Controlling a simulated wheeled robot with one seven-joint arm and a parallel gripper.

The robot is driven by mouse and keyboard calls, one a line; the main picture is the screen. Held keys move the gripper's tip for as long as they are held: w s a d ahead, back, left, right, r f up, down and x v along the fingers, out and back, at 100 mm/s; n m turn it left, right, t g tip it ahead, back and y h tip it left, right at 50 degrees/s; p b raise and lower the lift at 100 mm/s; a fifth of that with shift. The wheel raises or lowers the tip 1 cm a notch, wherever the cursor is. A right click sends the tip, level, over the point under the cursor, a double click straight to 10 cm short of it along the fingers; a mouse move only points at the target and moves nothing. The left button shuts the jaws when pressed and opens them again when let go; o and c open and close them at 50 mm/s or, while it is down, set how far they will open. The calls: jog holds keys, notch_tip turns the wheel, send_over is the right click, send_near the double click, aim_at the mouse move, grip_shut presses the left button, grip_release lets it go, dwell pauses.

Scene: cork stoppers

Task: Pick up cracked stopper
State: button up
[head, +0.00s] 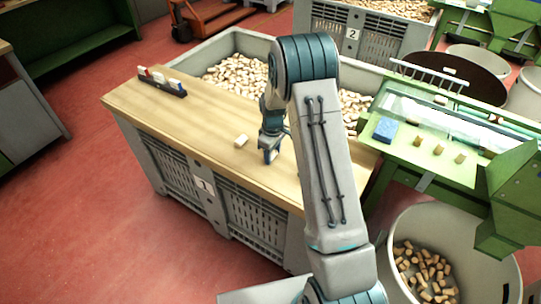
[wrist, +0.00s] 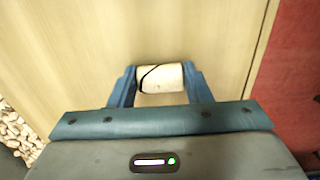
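The cracked stopper (wrist: 160,78) is a pale cork with a dark curved line across it. It lies on its side on the wooden board, and in the wrist view it appears between my fingertips (wrist: 160,76). In the head view a pale stopper (head: 241,141), apparently the same one, lies on the board just left of my gripper (head: 269,156), with a small gap between them. My gripper is open and points down, low over the board. The head view shows the fingers mostly side-on, so their exact height is unclear.
The wooden board (head: 185,125) spans a grey crate of corks (head: 238,76). A small dark rack (head: 162,85) with several coloured pieces stands at its far left. A green machine (head: 430,150) with a blue sponge (head: 385,130) and corks stands right. The board around the stopper is clear.

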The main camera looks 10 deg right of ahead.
jog(key=c, duration=0.4)
jog(key=shift+r, duration=0.1)
